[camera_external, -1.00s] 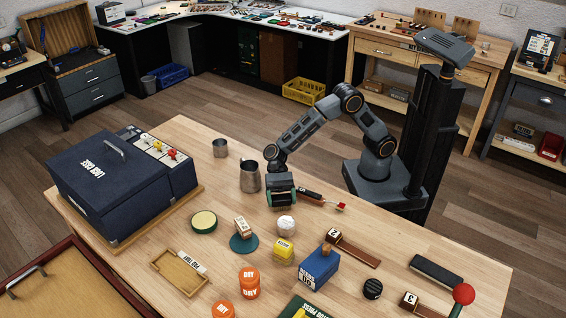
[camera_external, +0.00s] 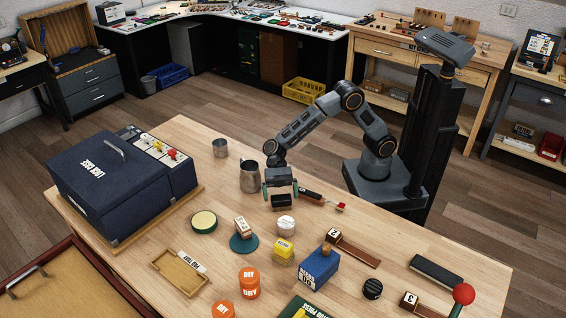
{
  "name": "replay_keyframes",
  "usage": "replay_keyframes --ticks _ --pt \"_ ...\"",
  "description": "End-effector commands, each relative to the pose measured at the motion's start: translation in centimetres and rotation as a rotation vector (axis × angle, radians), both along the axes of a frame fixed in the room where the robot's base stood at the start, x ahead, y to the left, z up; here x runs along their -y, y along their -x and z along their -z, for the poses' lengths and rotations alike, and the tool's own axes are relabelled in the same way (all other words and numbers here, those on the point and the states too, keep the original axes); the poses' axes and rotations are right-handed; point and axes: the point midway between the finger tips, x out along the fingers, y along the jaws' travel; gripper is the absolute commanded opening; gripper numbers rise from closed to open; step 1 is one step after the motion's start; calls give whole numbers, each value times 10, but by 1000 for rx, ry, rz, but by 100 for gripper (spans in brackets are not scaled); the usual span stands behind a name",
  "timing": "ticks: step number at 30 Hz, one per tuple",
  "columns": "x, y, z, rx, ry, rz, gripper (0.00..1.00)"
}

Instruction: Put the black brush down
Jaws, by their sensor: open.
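My gripper (camera_external: 280,194) is open, pointing down over the back part of the wooden table. A small dark block, which looks like the black brush (camera_external: 281,203), sits low between and just below its fingers, apparently on the tabletop. The gripper partly hides it, and I cannot tell whether a finger still touches it.
A metal cup (camera_external: 249,178) stands close left of my gripper, and a red-tipped tool (camera_external: 318,198) lies just right. A navy case (camera_external: 120,185) fills the table's left.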

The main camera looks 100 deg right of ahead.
Motion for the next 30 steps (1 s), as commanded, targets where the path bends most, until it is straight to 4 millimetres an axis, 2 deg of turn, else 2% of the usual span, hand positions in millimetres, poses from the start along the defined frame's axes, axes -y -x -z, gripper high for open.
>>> replay_keyframes --ticks 6,12,18,25,28,30 --pt "42 0 -19 2 0 4 100" --pt "72 0 -30 0 0 3 100" --pt "88 0 -37 0 0 1 100" --pt "93 3 -39 15 14 -8 100" --pt "99 17 -41 81 77 -45 100" --pt "108 36 -43 175 165 -104 100"
